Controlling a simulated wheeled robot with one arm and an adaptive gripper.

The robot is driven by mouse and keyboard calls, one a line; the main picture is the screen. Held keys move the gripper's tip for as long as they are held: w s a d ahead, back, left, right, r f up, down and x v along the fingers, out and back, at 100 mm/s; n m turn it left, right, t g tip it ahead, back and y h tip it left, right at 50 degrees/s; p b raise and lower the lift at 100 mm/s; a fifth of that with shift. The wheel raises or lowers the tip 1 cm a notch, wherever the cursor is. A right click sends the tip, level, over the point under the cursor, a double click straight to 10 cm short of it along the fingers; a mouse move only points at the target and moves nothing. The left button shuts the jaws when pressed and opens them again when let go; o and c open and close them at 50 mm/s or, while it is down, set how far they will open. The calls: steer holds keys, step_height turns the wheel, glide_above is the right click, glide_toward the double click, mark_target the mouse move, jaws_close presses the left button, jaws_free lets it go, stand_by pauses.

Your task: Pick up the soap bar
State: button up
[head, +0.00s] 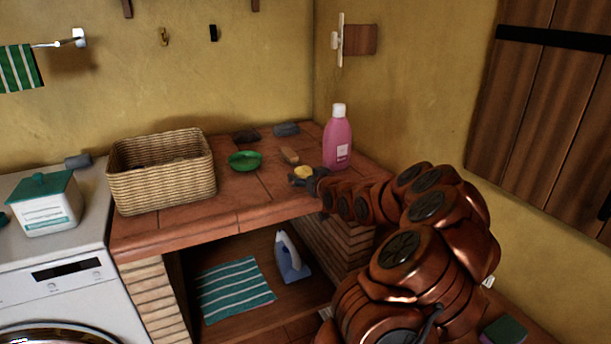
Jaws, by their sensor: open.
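A small yellow block (304,171), which looks like the soap bar, lies on the tiled brick counter (190,233) near its front right part. My gripper (298,180) is open and reaches in from the right, right at the yellow block. Its dark fingers overlap the block's near side in the picture. I cannot tell whether they touch it or stand around it. My copper-coloured arm hides part of the counter's right end.
A wicker basket (162,185) is at the left. Dark items (286,129) lie by the back wall. An iron (291,259) stands on the shelf below.

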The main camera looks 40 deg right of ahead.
steer(key=shift+w+d+f, duration=0.1)
steer(key=shift+w+d, duration=0.05)
steer(key=shift+w, duration=0.15)
steer(key=c, duration=1.3)
steer(key=shift+c, duration=0.2)
